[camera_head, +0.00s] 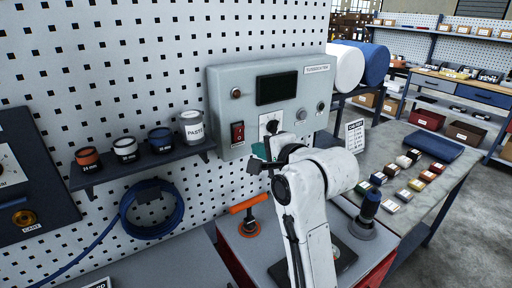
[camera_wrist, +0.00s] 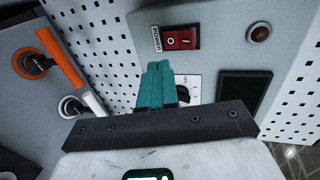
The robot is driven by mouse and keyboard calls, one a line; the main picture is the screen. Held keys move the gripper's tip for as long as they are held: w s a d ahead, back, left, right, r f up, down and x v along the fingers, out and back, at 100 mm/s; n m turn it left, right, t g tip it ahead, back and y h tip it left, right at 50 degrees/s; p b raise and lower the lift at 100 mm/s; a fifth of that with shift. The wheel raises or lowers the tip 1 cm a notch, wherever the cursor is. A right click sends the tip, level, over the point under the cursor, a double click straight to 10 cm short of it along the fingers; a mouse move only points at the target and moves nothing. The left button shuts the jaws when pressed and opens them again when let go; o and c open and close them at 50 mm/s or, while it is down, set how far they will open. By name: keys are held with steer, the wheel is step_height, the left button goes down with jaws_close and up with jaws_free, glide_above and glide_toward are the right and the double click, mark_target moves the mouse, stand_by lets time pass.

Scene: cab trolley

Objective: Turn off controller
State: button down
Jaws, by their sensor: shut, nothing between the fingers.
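The controller is a grey box (camera_head: 225,90) on the pegboard wall; its face also fills the upper middle of the wrist view (camera_wrist: 215,60). It carries a red rocker switch (camera_head: 237,132), marked O and I in the wrist view (camera_wrist: 181,39); which side is pressed I cannot tell. A dark display (camera_head: 277,88) and a dial (camera_head: 271,121) are beside it. My gripper (camera_head: 259,151) is shut and empty in front of the box's lower part. In the wrist view its teal fingers (camera_wrist: 157,66) lie just below the switch, apart from it in the picture, and partly cover the dial (camera_wrist: 194,84).
A shelf with several pots (camera_head: 158,140) and a coiled blue hose (camera_head: 152,209) are to the left. A table with small blocks (camera_head: 415,185) is at right.

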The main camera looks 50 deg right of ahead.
steer(key=s+a+p, duration=0.2)
steer(key=s+p, duration=0.2)
steer(key=s, duration=0.3)
steer(key=shift+s+a+r, duration=0.15)
steer(key=shift+s, duration=0.15)
stand_by(0.7)
